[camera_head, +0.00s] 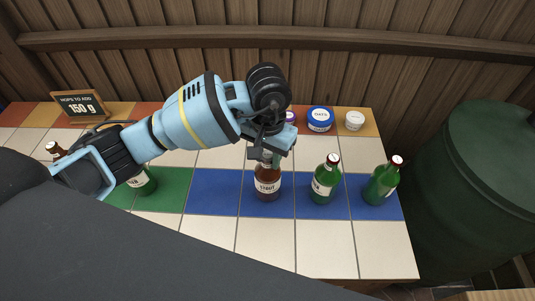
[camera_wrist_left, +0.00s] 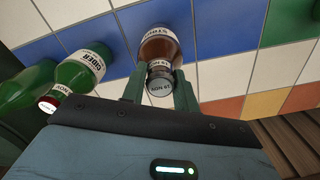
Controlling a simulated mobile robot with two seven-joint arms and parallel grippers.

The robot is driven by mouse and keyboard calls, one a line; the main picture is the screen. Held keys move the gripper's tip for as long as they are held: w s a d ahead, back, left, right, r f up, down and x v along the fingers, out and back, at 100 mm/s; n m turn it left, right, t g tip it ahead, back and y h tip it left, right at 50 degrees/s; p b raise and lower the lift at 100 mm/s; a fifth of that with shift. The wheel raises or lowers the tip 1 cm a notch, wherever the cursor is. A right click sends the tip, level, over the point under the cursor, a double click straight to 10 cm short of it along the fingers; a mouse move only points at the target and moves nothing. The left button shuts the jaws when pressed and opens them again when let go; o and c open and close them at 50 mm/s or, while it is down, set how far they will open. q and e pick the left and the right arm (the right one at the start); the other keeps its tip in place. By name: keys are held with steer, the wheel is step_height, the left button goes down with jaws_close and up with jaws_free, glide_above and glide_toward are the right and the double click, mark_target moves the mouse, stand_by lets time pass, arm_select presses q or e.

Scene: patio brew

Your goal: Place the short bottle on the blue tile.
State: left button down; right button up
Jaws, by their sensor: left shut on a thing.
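A brown bottle (camera_head: 267,187) with a pale label that seems to read STOUT is upright at the row of blue tiles (camera_head: 218,190). My left gripper (camera_head: 268,152) comes down from above and is shut on its neck. In the left wrist view the brown bottle (camera_wrist_left: 160,45) sits between the two fingers of my left gripper (camera_wrist_left: 159,90), with the blue tile (camera_wrist_left: 160,13) behind it. Whether its base touches the tile I cannot tell. My right gripper is not in view.
Green bottles (camera_head: 324,182) (camera_head: 381,185) stand right of the brown one on blue tiles. Another green bottle (camera_head: 143,183) stands on green tiles, partly behind my arm. Lidded jars (camera_head: 320,120) and a small sign (camera_head: 80,107) line the back. White front tiles are clear.

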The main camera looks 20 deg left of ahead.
arm_select(q)
steer(key=shift+f, duration=0.15)
steer(key=c, duration=1.1)
jaws_free()
steer(key=shift+o, duration=0.2)
step_height(320, 180, up, 12)
